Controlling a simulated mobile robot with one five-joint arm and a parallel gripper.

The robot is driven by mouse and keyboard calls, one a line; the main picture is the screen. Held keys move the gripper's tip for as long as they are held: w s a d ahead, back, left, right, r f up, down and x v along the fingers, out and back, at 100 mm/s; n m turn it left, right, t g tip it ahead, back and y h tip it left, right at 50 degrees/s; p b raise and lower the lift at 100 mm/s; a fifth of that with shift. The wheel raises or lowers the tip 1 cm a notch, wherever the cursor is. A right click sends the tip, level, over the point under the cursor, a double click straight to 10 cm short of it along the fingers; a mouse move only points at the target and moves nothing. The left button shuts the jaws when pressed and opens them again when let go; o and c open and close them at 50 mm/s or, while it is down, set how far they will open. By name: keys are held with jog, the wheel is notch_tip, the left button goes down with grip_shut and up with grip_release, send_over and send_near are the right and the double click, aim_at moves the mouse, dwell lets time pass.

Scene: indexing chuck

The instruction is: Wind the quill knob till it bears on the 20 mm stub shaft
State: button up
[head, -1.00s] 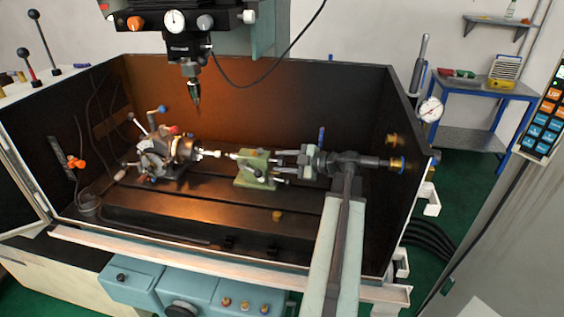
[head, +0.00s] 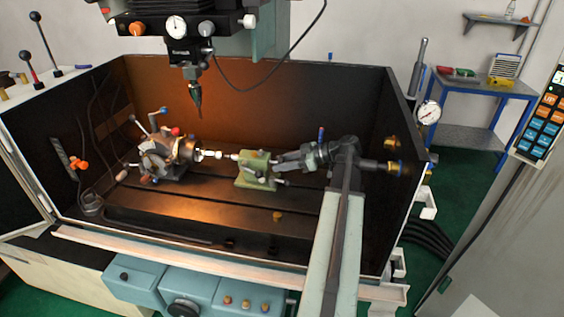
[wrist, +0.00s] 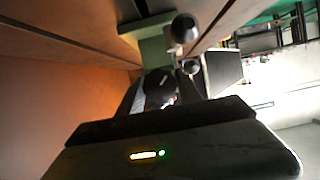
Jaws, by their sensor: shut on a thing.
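The green tailstock (head: 252,180) stands on the machine table, and it also shows in the wrist view (wrist: 154,50). The chuck (head: 170,158) is to its left, with the pale stub shaft (head: 210,154) pointing at the tailstock. The quill tip (head: 232,156) lies in line with the shaft; I cannot tell whether they touch. My gripper (head: 282,164) reaches in from the right and is shut on the quill knob behind the tailstock. The fingers mostly hide the knob. In the wrist view my gripper (wrist: 160,90) points at the tailstock's back.
Dark ball-ended levers (wrist: 184,28) stand close beside my fingers. The spindle tool (head: 196,100) hangs above, between chuck and tailstock. Dark enclosure walls (head: 300,100) surround the table at back and right.

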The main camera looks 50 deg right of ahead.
jog(key=m+y, duration=0.1)
jog(key=m, duration=0.1)
jog(key=m+g+y+b, duration=0.1)
jog(key=shift+d+m, duration=0.2)
jog(key=shift+m, duration=0.2)
jog(key=shift+m+g+y+b, duration=0.3)
jog(key=shift+m+y+b, duration=0.7)
jog(key=shift+m, duration=0.4)
jog(key=shift+r, duration=0.1)
jog(key=o, duration=1.1)
jog(key=shift+a, duration=0.1)
jog(key=p+v, duration=0.2)
jog(key=v, duration=0.6)
